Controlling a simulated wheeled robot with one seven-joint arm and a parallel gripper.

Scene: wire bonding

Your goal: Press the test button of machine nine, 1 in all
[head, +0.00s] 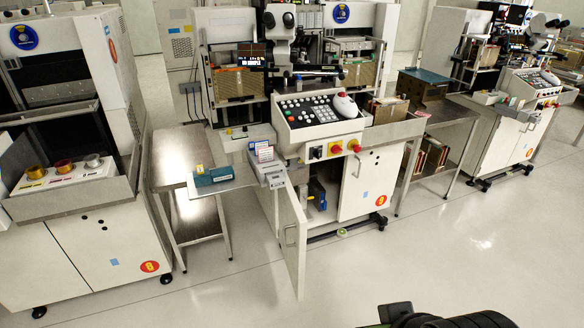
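Three white bonding machines stand in a row: a left one (80,235), a centre one (372,180) and a right one (510,140). Each has a round red-orange label low on its front; I cannot read the numbers, so I cannot tell which is machine nine. No test button can be singled out. A dark part of my arm shows at the bottom right; my gripper's fingers are not in view.
A metal side table (178,160) stands between the left and centre machines, with a teal box (213,176) near it. A cabinet door (290,240) of the centre machine hangs open into the aisle. Another side table (447,112) stands right of it. The front floor (420,255) is clear.

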